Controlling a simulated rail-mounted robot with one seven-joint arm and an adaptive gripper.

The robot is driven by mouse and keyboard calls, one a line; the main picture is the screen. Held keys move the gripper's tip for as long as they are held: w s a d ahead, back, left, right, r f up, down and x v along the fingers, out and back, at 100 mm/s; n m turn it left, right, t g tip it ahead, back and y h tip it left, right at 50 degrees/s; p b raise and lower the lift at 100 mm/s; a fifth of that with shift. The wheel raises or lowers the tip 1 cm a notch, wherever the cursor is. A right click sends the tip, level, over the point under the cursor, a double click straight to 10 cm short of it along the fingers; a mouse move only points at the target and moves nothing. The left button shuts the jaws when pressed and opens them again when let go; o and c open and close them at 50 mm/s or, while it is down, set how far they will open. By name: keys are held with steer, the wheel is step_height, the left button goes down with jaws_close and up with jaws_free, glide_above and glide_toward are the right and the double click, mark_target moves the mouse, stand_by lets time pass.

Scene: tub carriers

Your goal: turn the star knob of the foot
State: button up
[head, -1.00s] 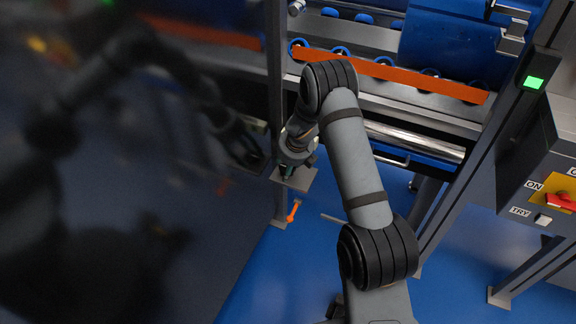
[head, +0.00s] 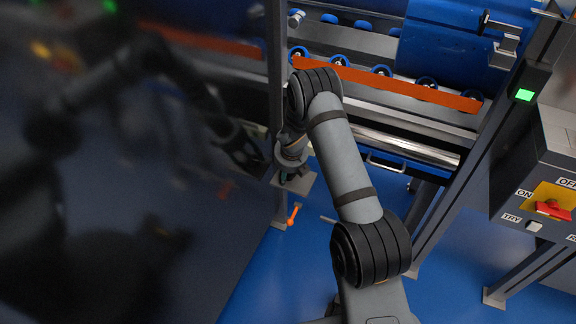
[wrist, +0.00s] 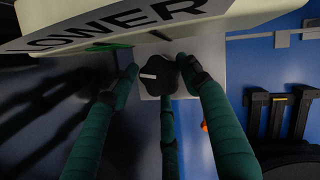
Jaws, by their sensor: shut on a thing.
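The star knob (wrist: 157,76) is black and lobed, with a white mark on its face. It sits in front of a pale grey plate (wrist: 205,50) in the wrist view. My gripper (wrist: 155,68) has dark green fingers, closed around the knob from the left and right, with a third finger below it. In the head view my gripper (head: 287,172) is low beside the dark post, at the foot plate (head: 302,182). The knob cannot be made out there.
A pale panel marked LOWER (wrist: 130,28) hangs close above the fingers. An orange lever (head: 293,214) is just below the foot plate. A dark glossy panel (head: 130,200) fills the left. A roller conveyor (head: 400,100) stands behind, and a switch box (head: 545,195) at right. Blue floor is open in front.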

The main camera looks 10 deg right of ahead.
steer(key=m+p, duration=0.1)
steer(key=p, duration=0.1)
steer(key=r+m+h+p, duration=0.1)
steer(key=m+p, duration=0.1)
steer(key=shift+w+r+p, duration=0.15)
steer(key=shift+w+p, duration=0.1)
steer(key=shift+p, duration=0.05)
steer(key=shift+m+h+p, duration=0.4)
steer(key=shift+m+p, duration=0.5)
steer(key=shift+p, duration=0.15)
steer(key=m, duration=0.1)
steer(key=f+m+g+h, duration=0.1)
steer(key=m, duration=0.1)
steer(key=shift+w, duration=0.15)
steer(key=shift+m+b, duration=0.45)
steer(key=shift+m, duration=0.25)
steer(key=shift+d+r+m+g+h, duration=0.1)
steer(key=shift+d+m+g+h, duration=0.05)
steer(key=shift+m+g+h, duration=0.15)
steer(key=o, duration=1)
steer(key=shift+o, duration=0.6)
